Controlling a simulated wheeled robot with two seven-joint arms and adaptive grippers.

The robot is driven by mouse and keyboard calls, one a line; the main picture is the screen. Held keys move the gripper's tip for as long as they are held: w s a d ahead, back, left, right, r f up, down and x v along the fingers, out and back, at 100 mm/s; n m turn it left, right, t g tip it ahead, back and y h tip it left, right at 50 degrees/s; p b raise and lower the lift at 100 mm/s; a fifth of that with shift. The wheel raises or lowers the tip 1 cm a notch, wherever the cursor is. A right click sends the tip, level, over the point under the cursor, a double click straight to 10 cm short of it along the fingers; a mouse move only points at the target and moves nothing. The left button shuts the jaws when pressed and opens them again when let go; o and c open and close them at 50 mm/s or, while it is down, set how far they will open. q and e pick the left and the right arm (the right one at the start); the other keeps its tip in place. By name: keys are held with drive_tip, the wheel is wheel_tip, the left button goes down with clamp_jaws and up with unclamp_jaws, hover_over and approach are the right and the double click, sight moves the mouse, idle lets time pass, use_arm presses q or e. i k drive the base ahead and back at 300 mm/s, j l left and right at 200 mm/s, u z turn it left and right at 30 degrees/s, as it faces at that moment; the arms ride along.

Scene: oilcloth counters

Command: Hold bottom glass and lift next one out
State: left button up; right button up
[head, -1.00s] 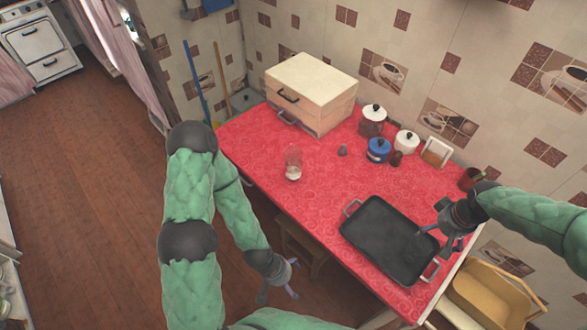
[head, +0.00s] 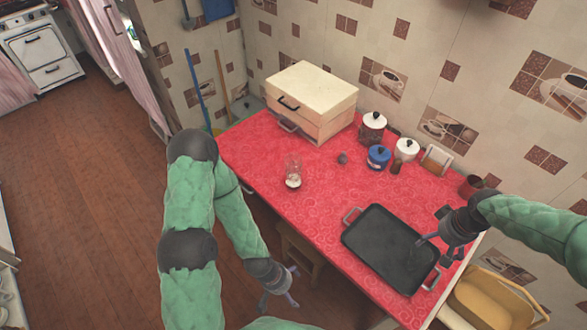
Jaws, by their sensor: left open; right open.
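The stacked glasses (head: 293,171) stand upright on the red counter, left of its middle. They are clear, with something white at the bottom; I cannot make out how many are nested. My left gripper (head: 282,289) is open and empty, low in front of the counter's near edge and well apart from the glasses. My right gripper (head: 432,247) is open and empty above the black tray, far to the right of the glasses.
The black tray (head: 385,255) lies on the red counter (head: 322,225). A wooden bread box (head: 312,95), a blue pot (head: 378,157), white-lidded canisters (head: 406,149) and a small grey item (head: 342,158) stand behind. A yellow basket (head: 490,303) is at right. Counter between glasses and tray is clear.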

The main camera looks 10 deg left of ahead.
sight(292, 161)
drive_tip(key=i+l+u, duration=0.1)
drive_tip(key=i+u, duration=0.25)
drive_tip(key=i+l+u, duration=0.15)
drive_tip(key=u, duration=0.25)
drive_tip(key=i+l, duration=0.05)
drive_tip(key=i, duration=0.05)
